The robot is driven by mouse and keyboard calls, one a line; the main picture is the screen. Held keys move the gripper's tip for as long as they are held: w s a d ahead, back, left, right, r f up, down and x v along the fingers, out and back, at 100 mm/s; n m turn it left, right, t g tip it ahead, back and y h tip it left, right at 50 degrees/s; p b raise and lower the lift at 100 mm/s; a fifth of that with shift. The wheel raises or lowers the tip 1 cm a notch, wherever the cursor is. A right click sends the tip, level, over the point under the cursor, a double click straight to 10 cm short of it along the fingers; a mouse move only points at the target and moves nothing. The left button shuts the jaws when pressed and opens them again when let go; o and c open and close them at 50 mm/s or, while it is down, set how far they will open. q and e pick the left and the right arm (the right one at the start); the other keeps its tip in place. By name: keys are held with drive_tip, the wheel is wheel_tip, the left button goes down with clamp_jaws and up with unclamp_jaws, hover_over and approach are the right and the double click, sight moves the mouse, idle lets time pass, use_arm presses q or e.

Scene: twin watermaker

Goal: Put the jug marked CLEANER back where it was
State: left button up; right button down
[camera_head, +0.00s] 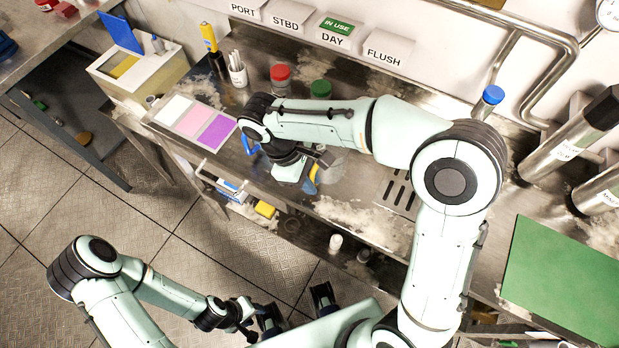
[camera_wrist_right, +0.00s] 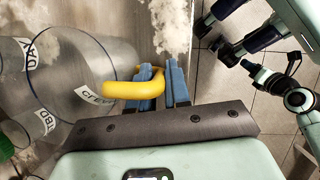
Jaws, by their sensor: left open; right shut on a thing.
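The clear jug (camera_head: 331,165) with a yellow handle (camera_wrist_right: 122,90) is at the front part of the steel counter, partly hidden by my right arm in the head view. My right gripper (camera_wrist_right: 164,84) is shut on the yellow handle. I cannot tell whether the jug touches the counter. My left gripper (camera_head: 292,300) is open and empty, low in front of the counter. It also shows at the upper right of the right wrist view (camera_wrist_right: 213,40).
Red-topped (camera_head: 280,76) and green-topped (camera_head: 321,89) containers stand behind my right arm. A mat with coloured squares (camera_head: 194,121) lies to the left.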

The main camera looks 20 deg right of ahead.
drive_tip(key=shift+f, duration=0.15)
drive_tip(key=c, duration=1.1)
unclamp_jaws()
use_arm(q)
drive_tip(key=r+p, duration=0.1)
drive_tip(key=w+r, duration=0.1)
drive_tip(key=r+p, duration=0.1)
drive_tip(key=shift+w+r+p, duration=0.1)
drive_tip(key=shift+w+p, duration=0.2)
drive_tip(key=shift+p, duration=0.05)
use_arm(e)
drive_tip(key=v, duration=1.2)
